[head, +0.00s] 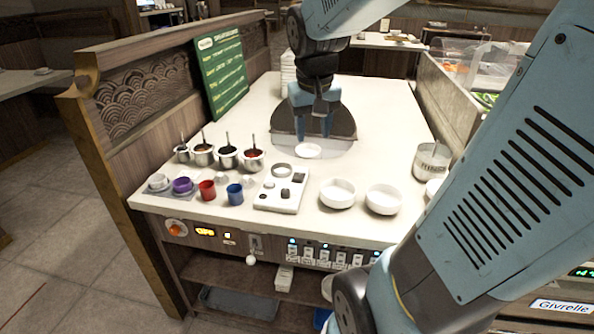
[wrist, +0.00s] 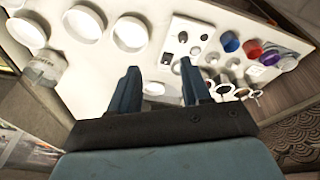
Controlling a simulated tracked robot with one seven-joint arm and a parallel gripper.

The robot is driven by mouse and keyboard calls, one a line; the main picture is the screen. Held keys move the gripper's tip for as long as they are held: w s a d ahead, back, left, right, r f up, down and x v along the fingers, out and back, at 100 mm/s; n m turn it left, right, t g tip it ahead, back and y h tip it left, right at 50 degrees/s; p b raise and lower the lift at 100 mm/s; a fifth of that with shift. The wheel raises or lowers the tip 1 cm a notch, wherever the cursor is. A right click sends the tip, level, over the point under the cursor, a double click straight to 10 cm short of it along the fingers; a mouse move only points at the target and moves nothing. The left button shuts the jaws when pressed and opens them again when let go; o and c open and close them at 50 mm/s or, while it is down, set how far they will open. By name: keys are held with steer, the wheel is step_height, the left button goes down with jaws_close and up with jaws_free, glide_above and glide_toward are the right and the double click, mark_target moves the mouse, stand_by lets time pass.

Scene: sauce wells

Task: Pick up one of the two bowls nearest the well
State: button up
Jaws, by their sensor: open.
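My gripper (head: 314,134) points down over the back middle of the counter, with its fingers apart and nothing between them. It also shows in the wrist view (wrist: 160,68). A small white round dish (head: 308,151) lies just in front of and below the fingers; it shows between them in the wrist view (wrist: 153,88). A dark half-round plate with a grey sheet (head: 340,147), perhaps the well, is behind the dish. Two white bowls stand side by side nearer the front edge, a left one (head: 337,193) and a right one (head: 384,198). A third bowl (head: 434,187) is partly hidden by my arm.
Several metal sauce pots (head: 203,155) with ladles and coloured cups (head: 235,194) stand at the left. A white control box (head: 280,190) sits left of the bowls. A metal container (head: 432,160) stands at the right. A green menu board (head: 222,74) leans at the left wall.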

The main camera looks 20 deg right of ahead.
steer(key=w+d+f+m+g, duration=0.1)
steer(key=w+d+f+g, duration=0.15)
steer(key=w+f, duration=0.4)
steer(key=m+g, duration=0.1)
steer(key=g, duration=0.1)
glide_toward(322, 189)
steer(key=f, duration=0.4)
steer(key=s+f, duration=0.1)
steer(key=shift+f, duration=0.4)
steer(key=shift+s+d+f, duration=0.1)
steer(key=shift+d+f, duration=0.1)
steer(key=shift+f, duration=0.65)
steer(key=shift+s+d+f, duration=0.15)
steer(key=shift+d+f, duration=0.05)
steer(key=shift+f, duration=0.65)
steer(key=shift+s+d+f, duration=0.1)
steer(key=shift+d+f, duration=0.05)
steer(key=shift+f, duration=0.7)
jaws_close()
